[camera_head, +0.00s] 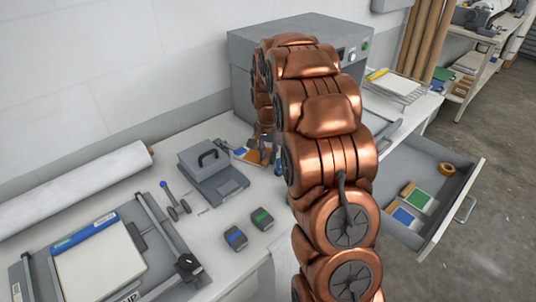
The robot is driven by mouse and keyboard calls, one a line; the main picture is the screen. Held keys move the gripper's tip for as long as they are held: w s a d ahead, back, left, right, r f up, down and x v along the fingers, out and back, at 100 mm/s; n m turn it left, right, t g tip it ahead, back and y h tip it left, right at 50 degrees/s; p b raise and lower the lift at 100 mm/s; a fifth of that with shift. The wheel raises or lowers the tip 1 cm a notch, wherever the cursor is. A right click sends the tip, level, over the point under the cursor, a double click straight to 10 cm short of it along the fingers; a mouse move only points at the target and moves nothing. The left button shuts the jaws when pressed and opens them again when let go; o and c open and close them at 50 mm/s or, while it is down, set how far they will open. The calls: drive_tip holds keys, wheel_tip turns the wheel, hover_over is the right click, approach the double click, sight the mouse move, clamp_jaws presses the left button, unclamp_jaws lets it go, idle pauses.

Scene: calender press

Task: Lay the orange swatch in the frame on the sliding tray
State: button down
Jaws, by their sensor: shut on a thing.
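The orange swatch (252,155) lies low at the front left of the grey press, small and partly hidden by my gripper. My gripper (266,154) is at the swatch's right side, shut on it as far as the small view shows. My copper arm covers the gripper's upper part and much of the press (250,80). A grey flat edge, which may be the sliding tray (389,131), shows right of my arm. I cannot make out the frame on it; my arm hides that area.
A grey block with a handle (212,170) stands left of the gripper. Two small dark blocks (235,238) lie at the counter front. A white roll (85,190) and a board with rails (100,262) are at left. An open drawer (440,232) at right holds blue and green swatches and tape.

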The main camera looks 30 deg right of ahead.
drive_tip(key=c, duration=1)
unclamp_jaws()
drive_tip(key=shift+r+b, duration=1.4)
drive_tip(key=shift+r, duration=4.7)
